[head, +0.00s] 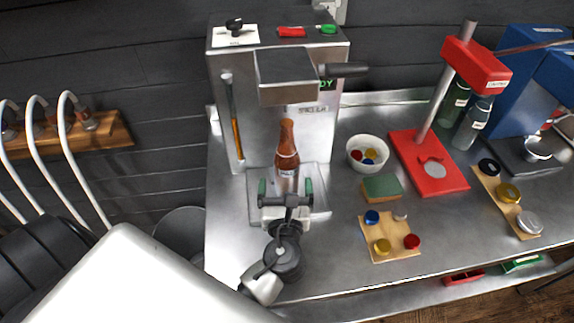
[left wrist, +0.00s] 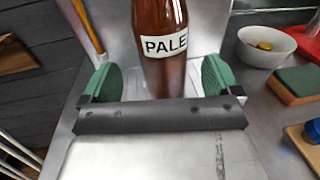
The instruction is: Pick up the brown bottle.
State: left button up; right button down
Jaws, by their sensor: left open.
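The brown bottle (head: 287,150) stands upright on the tray of a steel machine in the head view. In the left wrist view the bottle (left wrist: 162,75) is at the top centre, with a white label reading PALE. My left gripper (head: 286,188) is open in front of the bottle, its green-padded fingers to either side. In the left wrist view the left gripper (left wrist: 160,84) has one pad left and one pad right of the bottle, with gaps on both sides. The bottle's base is hidden behind the gripper body. My right gripper is not in view.
The steel machine (head: 222,110) rises behind the bottle, its head overhanging it. To the right are a white bowl (head: 354,163) of caps, a green sponge (head: 381,187), a wooden board (head: 377,252) with caps, and a red capping stand (head: 444,181). Bare counter lies front right.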

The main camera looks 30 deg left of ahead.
aim_at(287, 169)
pick_arm(q)
jog(key=x, duration=0.1)
jog(key=p+x, duration=0.1)
jog(key=x, duration=0.2)
jog(key=shift+w+f, duration=0.35)
jog(key=shift+f, duration=0.05)
jog(key=shift+w+a+f, duration=0.1)
jog(key=shift+w+a, duration=0.1)
jog(key=shift+w, duration=0.1)
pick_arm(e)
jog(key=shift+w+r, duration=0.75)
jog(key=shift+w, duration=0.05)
pick_arm(q)
jog(key=shift+s, duration=0.1)
jog(key=shift+c, duration=0.2)
jog(key=c, duration=1.3)
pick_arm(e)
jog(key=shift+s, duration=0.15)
